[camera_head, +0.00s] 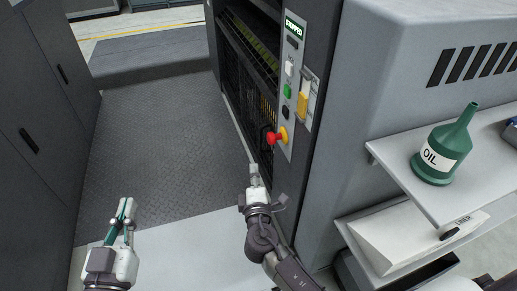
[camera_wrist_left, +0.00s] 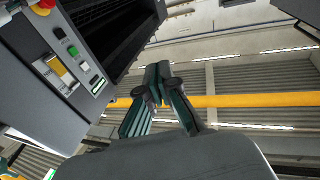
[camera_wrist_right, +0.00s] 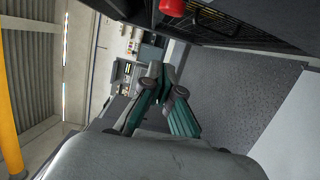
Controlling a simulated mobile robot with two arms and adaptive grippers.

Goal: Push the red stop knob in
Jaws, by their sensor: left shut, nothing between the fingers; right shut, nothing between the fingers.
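The red stop knob (camera_head: 272,138) sticks out of a yellow collar (camera_head: 284,134) low on the control panel of the grey machine. The display above the panel reads "STOPPED". In the right wrist view the red knob (camera_wrist_right: 172,7) shows at the top edge, and in the left wrist view part of it (camera_wrist_left: 46,4) shows at the top left. My right gripper (camera_head: 253,169) is shut and empty, a little below and left of the knob, apart from it in the picture. My left gripper (camera_head: 126,204) is shut and empty over the floor, far left of the panel.
The panel also carries a white button (camera_head: 289,68), a green button (camera_head: 287,90), a black button (camera_head: 285,112) and a yellow switch (camera_head: 302,105). A green oil bottle (camera_head: 447,147) stands on a shelf at right. Dark cabinets (camera_head: 42,110) line the left. The floor (camera_head: 160,140) between is clear.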

